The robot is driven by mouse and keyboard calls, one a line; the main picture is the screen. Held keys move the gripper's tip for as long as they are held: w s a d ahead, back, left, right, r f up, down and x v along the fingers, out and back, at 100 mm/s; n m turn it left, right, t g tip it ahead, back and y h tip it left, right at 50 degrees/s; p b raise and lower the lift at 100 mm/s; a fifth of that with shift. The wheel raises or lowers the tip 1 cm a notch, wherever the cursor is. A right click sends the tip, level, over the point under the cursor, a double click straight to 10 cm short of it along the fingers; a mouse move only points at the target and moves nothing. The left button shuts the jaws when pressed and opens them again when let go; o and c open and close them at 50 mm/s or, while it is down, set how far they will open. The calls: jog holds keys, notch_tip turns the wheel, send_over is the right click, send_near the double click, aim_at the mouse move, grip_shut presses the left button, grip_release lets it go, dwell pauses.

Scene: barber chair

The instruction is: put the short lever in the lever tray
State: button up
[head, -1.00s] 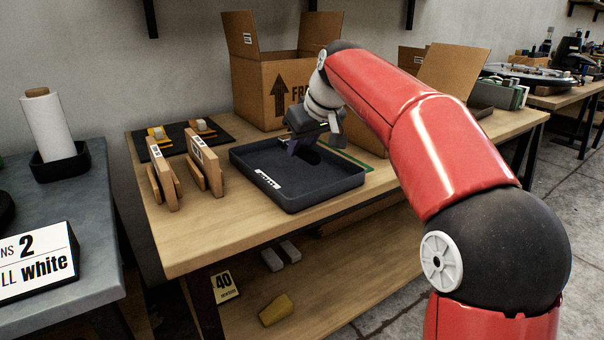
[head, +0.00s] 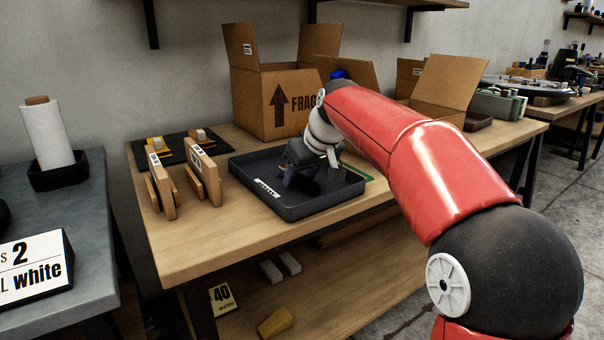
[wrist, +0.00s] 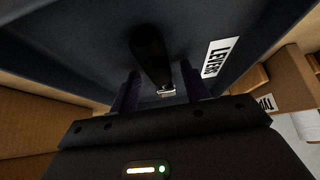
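The lever tray (head: 345,192) is a dark, shallow tray on the wooden bench; its white LEVERS label (wrist: 220,57) shows in the wrist view. My gripper (head: 299,180) is low inside the tray. In the wrist view, the dark fingers of my gripper (wrist: 162,90) stand apart. The short lever (wrist: 150,55), with a black handle and a small metal end, lies between them over the tray floor. Gaps show between the fingers and the metal end. I cannot tell whether the lever rests fully on the floor. In the head view the lever is not clearly visible.
Two upright wooden holders (head: 160,187) (head: 203,175) stand left of the tray. A dark mat (head: 178,150) with small yellow-based items lies behind them. An open cardboard box (head: 277,100) stands behind the tray, with more boxes to the right. The bench's front left is clear.

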jog(key=shift+r, duration=0.1)
jog(key=p+v, duration=0.2)
jog(key=v, duration=0.9)
jog(key=s+d+f+m+h, duration=0.1)
jog(key=s+d+f+m, duration=0.1)
jog(key=s+d+f, duration=0.2)
jog(key=s+d+f+m+h, duration=0.1)
jog(key=s+d+f, duration=0.3)
jog(key=s+f, duration=0.6)
jog(key=s+d+f+m+h, duration=0.1)
jog(key=s+d+f+m, duration=0.3)
jog(key=s, duration=1)
notch_tip(320, 180, down, 3)
jog(key=shift+d+r+h, duration=0.1)
jog(key=shift+d+h, duration=0.3)
jog(key=shift+d, duration=0.05)
